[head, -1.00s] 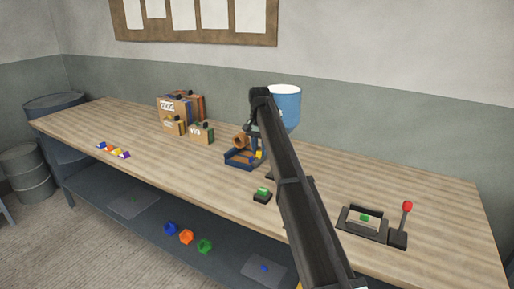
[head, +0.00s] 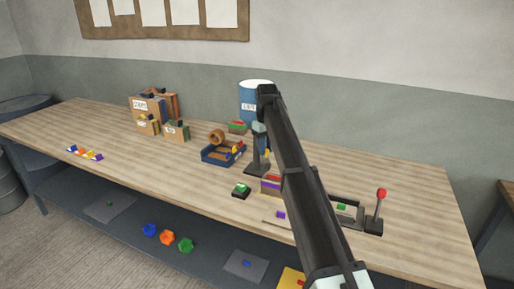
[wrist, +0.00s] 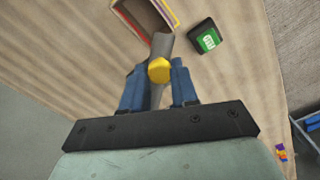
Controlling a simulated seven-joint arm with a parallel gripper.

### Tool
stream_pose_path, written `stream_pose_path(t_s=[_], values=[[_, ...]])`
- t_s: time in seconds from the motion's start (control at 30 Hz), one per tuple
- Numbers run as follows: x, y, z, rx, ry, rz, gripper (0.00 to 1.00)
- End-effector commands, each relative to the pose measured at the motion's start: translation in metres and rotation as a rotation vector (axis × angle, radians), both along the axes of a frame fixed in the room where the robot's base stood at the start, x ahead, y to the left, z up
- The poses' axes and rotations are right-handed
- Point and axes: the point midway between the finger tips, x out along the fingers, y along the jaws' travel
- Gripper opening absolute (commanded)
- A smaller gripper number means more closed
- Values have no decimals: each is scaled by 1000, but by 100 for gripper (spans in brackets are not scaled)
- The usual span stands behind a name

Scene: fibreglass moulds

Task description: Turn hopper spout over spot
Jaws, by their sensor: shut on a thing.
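The hopper (head: 250,100) is a blue, white-topped drum with a label, standing at the back of the bench, partly behind my arm. In the wrist view, a grey spout (wrist: 162,43) points away from my gripper (wrist: 158,88) toward an open box (wrist: 150,14) with coloured rims. A yellow hexagonal knob (wrist: 159,70) sits at the near end of the spout. My blue fingers are shut on the spout part, one on each side, by the knob. In the head view my arm hides most of the grip. I cannot tell which mark is the spot.
A black block with a green top (head: 241,189) lies near the spout; it also shows in the wrist view (wrist: 206,38). A blue tray (head: 220,154) and cartons (head: 152,108) stand to the left. A red-knobbed lever (head: 381,194) stands right. The left front bench is mostly clear.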

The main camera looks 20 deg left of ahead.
Motion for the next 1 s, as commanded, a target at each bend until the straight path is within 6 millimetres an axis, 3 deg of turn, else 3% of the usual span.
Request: stream_pose_path(t_s=[0.4, 0.97, 1.0], values=[[18, -19, 0, -1, 0, 190, 0], [22, -22, 0, -2, -2, 219, 0], [22, -22, 0, -2, -2, 219, 30]])
